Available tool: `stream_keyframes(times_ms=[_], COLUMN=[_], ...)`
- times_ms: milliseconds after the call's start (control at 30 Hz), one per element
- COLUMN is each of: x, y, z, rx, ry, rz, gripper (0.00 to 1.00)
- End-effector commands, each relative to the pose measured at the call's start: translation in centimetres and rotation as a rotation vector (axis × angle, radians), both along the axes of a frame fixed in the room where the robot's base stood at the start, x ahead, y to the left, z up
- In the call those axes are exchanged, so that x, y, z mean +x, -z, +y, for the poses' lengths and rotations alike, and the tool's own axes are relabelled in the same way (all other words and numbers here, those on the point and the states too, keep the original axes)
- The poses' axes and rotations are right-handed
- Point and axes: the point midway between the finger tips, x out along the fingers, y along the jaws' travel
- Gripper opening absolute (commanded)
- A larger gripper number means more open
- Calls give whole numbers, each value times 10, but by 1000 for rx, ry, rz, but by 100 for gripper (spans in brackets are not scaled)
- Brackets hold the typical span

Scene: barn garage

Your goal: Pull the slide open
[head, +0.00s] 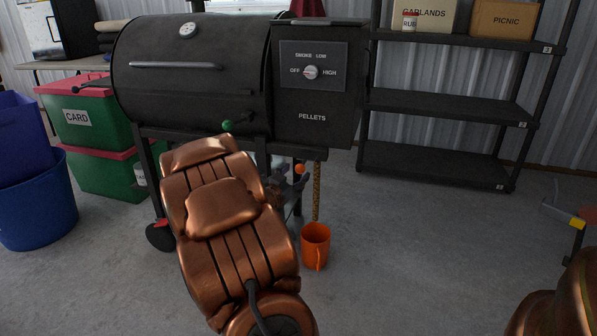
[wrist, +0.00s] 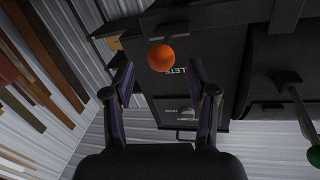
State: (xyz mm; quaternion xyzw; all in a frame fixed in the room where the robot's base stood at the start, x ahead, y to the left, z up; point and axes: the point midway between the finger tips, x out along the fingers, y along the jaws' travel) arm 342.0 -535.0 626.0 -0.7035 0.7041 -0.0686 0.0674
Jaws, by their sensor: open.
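The slide shows as an orange ball knob (head: 300,168) under the pellet hopper (head: 312,95) of a black grill; its rod or plate is hard to make out. In the wrist view the orange knob (wrist: 161,57) lies between the lines of the two fingers, at or just beyond their tips. My gripper (head: 288,178) is open and empty at the knob, partly hidden behind my copper arm in the head view. The wrist view also shows my gripper (wrist: 160,80) with its fingers apart on either side. I cannot tell whether they touch the knob.
A speckled tan column (head: 317,190) runs from below the hopper to an orange bucket (head: 316,247) on the floor. A green knob (head: 227,126) is on the grill barrel (head: 190,75). Black shelves (head: 440,105) stand right, green bins (head: 95,125) left. Floor at right is mostly clear.

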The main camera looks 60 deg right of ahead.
Motion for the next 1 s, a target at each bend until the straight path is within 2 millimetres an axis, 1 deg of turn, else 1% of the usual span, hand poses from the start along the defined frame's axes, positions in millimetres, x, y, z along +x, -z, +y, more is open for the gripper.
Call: stream_keyframes(times_ms=[33, 300, 500, 700, 1000], x=[2, 1, 1, 0, 0], y=[0, 1, 0, 1, 1], z=[8, 47, 70, 82, 84], rx=[2, 4, 2, 3, 3], ry=[-4, -3, -1, -1, 0], rz=[-1, -1, -4, -1, 0], gripper=[57, 57, 57, 57, 57])
